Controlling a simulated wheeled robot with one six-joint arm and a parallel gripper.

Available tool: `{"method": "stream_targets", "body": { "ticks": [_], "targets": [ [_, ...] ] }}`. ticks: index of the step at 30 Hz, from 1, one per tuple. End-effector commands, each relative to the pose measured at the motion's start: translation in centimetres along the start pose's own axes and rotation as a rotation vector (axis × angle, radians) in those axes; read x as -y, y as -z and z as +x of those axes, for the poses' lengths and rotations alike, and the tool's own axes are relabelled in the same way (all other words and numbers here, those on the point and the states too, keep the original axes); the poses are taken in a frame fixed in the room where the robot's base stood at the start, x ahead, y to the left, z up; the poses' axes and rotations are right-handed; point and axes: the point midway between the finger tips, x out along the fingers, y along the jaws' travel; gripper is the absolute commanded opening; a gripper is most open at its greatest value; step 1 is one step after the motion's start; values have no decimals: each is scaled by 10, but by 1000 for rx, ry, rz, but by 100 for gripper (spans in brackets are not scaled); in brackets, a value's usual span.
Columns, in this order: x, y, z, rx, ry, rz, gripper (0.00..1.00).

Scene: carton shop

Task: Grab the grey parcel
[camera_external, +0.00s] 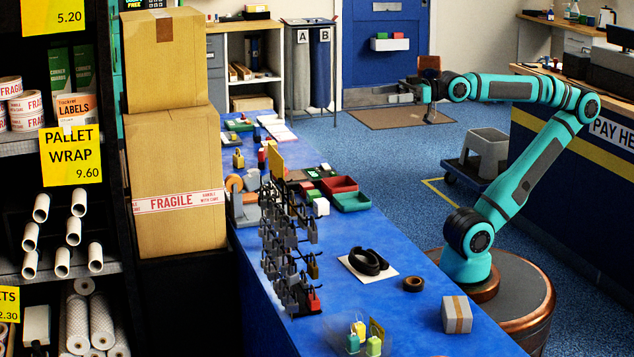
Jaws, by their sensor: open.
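The grey parcel (456,315) is a small box with a tan tape strip. It sits on the blue counter (424,283) near its right edge, in the lower right part of the view. My gripper (405,92) is open at the end of the raised teal arm. It is high above the floor and well apart from the parcel, up and to the left of it in the picture. No object shows between the fingers, though they are small in this view.
A tape roll (413,284) and a black coil on a white sheet (353,270) lie left of the parcel. A rack of padlocks (285,245) stands at the counter's left side. Trays (352,202) sit farther back.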

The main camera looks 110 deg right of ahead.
Motion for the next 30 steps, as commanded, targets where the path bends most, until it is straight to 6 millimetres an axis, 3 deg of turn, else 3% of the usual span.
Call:
{"method": "stream_targets", "body": {
  "ticks": [5,11,21,30],
  "targets": [
    [18,-6,19,64,54,-15,80],
    [68,-23,59,218,188,-70,80],
    [179,-64,102,478,437,-211,80],
    [291,-111,105,689,664,-380,80]
  ]
}}
